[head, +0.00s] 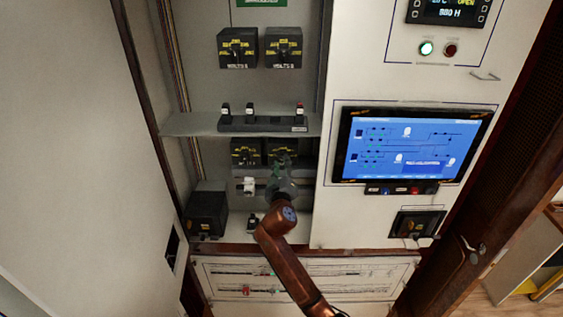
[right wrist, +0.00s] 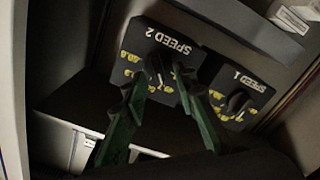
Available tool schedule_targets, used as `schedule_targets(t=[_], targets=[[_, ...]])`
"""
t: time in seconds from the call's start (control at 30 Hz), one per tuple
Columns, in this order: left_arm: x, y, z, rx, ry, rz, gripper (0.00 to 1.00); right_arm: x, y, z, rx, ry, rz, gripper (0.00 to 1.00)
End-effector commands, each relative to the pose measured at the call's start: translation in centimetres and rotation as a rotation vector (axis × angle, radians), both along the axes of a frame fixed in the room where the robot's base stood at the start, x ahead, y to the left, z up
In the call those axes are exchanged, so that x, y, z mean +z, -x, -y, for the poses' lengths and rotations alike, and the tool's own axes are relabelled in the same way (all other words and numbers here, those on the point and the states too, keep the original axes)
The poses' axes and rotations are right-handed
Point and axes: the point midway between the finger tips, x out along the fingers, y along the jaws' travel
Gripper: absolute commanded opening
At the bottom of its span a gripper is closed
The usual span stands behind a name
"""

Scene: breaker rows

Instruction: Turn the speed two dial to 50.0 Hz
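The speed two dial (right wrist: 157,70) is a dark knob on a black box with yellow numbers, labelled SPEED 2, seen upside down in the right wrist view. In the head view its box (head: 281,147) is the right one of a pair under the shelf, partly covered by my right gripper (head: 283,165). In the right wrist view the green fingers of my right gripper (right wrist: 159,82) are apart, one tip on each side of the knob. I cannot tell if they touch it. The exact dial setting is too dark to read. My left gripper is not in view.
The similar SPEED 1 dial (right wrist: 238,103) sits close beside it. A grey shelf (head: 190,124) with small switches runs just above the dials. A black box (head: 206,213) stands lower left. A blue screen (head: 412,146) is on the panel at right.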

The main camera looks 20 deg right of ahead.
Motion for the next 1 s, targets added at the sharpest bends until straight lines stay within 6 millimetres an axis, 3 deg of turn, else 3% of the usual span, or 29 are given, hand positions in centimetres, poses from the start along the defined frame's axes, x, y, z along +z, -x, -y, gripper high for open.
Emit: schedule_targets(t=[0.37,0.73,1.0], targets=[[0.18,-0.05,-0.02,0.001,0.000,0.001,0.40,-0.07,-0.73,0.27,-0.001,-0.001,0.000,0.26],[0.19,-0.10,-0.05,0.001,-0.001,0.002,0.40,-0.09,-0.72,0.24,0.000,-0.001,-0.001,0.01],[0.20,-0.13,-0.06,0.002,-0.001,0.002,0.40,-0.12,-0.72,0.22,0.000,-0.001,-0.001,0.00]])
